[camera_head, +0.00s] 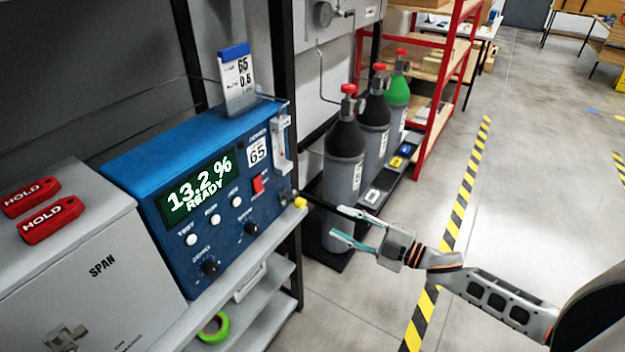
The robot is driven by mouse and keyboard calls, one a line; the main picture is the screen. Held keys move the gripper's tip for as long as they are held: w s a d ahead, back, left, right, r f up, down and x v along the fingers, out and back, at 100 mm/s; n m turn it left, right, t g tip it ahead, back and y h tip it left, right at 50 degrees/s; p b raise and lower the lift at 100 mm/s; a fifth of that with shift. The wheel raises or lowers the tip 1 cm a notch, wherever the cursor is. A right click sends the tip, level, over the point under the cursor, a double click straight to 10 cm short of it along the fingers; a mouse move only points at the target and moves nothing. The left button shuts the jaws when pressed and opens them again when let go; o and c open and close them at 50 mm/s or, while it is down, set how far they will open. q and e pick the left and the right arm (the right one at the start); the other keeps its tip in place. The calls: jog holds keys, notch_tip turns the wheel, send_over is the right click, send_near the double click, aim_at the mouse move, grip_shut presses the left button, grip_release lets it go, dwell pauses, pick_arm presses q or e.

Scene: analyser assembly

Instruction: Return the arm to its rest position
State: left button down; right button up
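My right arm (500,299) comes in from the lower right and reaches toward the blue analyser (190,160). My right gripper (338,221) is open, its two fingers spread apart with nothing seen between them. It hangs to the right of the analyser's front corner, in front of the gas cylinders as seen here. The analyser's display (199,187) reads "13.2 %" and "READY". A yellow fitting (300,203) sticks out at the analyser's lower right corner, a short way left of the gripper. My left gripper is not in view.
Several gas cylinders, the nearest a grey one (342,185), stand behind the gripper. A grey SPAN box (75,270) with two red HOLD tags (50,220) sits left of the analyser. A red shelf rack (440,85) stands beyond. Open floor with striped tape (463,195) lies right.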

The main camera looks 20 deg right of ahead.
jog(key=s+a+f+m+g+h, duration=0.1)
jog(key=s+a+f+m+h, duration=0.2)
jog(key=s+f+m, duration=0.4)
jog(key=s+a+f+m+g+h, duration=0.2)
jog(key=s+a+f+m+h, duration=0.2)
jog(key=s+f+m, duration=0.4)
jog(key=s+f+h, duration=0.1)
jog(key=s+f, duration=0.3)
jog(key=s, duration=0.3)
jog(key=shift+s+a+f+g, duration=0.15)
jog(key=shift+a+f+g, duration=0.05)
jog(key=shift+a+g, duration=0.1)
dwell(0.9)
